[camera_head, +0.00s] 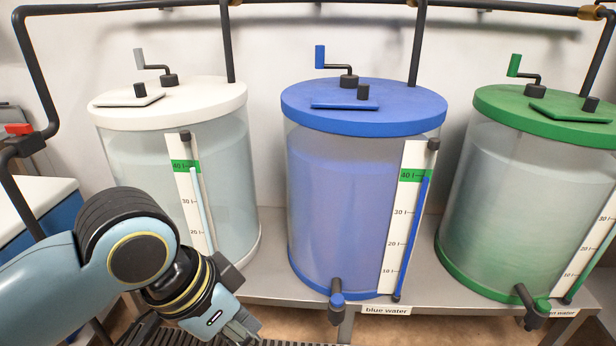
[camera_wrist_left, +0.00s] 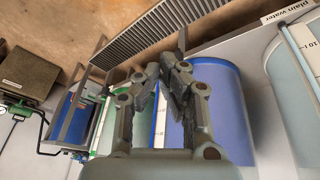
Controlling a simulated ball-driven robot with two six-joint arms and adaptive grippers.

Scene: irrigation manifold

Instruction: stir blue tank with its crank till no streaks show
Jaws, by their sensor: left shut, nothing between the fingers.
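The blue tank (camera_head: 345,210) stands in the middle of the head view, its liquid a cloudy violet-blue; I make out no distinct streaks. Its crank (camera_head: 348,74) rises from the blue lid (camera_head: 400,108), with an upright blue handle (camera_head: 320,57) on the left end of its arm. My left gripper (camera_head: 240,328) is low in front of the bench, left of the blue tank and far below the crank, touching neither. In the left wrist view its fingers (camera_wrist_left: 168,75) are shut and empty, with the blue tank (camera_wrist_left: 228,105) behind them. My right gripper is in neither view.
A white-lidded tank (camera_head: 215,110) stands left and a green-lidded tank (camera_head: 500,200) right, each with its own crank. Black pipes (camera_head: 300,12) run above, with a vertical one (camera_head: 418,45) behind the blue lid. Taps (camera_head: 337,300) stick out at the bench front (camera_head: 440,295).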

